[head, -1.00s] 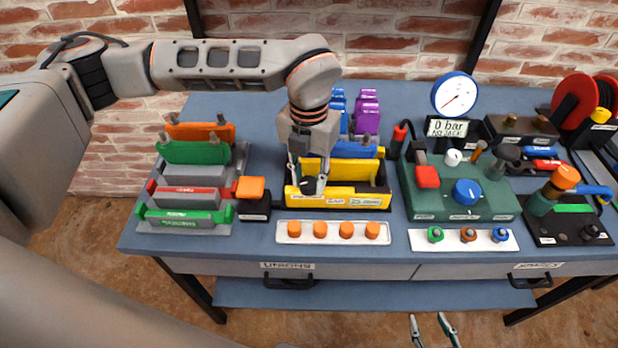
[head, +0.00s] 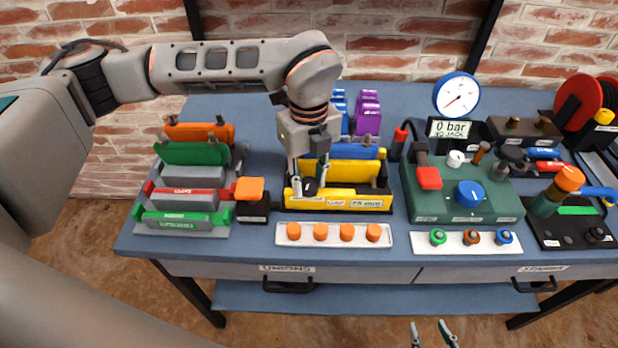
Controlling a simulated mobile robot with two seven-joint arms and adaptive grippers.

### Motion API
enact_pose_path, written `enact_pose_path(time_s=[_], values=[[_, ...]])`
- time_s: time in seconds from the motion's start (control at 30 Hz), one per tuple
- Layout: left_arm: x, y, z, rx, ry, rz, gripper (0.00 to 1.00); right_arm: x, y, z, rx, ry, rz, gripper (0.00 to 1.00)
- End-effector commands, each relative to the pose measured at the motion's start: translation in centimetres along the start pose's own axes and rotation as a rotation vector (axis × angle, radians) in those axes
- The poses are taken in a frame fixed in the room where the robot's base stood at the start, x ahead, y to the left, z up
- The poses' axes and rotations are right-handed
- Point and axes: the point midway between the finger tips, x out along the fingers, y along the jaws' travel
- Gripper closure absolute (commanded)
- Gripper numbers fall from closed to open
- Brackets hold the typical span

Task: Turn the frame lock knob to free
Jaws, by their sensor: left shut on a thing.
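A black knob (head: 310,186) sits at the front left of the yellow frame (head: 350,204) in the middle of the bench. My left gripper (head: 310,184) comes down from above and is shut on the knob, its fingers on either side. The fingers partly hide the knob, so its pointer direction cannot be read. A label reading about 25 stands on the frame's front face. My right gripper (head: 433,335) shows only its fingertips at the bottom edge, apart and empty, in front of the bench.
A white strip with orange caps (head: 333,242) lies in front of the frame. A black block with an orange top (head: 251,206) stands close on its left. The green pump unit (head: 463,203) is to the right, with a gauge (head: 456,95) behind it.

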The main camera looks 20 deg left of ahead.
Motion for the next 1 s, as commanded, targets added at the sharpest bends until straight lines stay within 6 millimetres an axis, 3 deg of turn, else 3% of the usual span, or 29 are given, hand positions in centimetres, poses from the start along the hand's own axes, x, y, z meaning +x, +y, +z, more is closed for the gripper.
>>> enact_pose_path(time_s=[0.4,1.0], values=[[-0.17,-0.11,0.11,-0.226,-0.002,-0.004,0.93,0.04,-0.02,0.09,0.0,-0.001,0.0,0.6],[-0.21,-0.12,0.14,-0.272,-0.002,-0.005,0.93,0.04,-0.02,0.12,0.0,-0.001,0.0,0.6]])
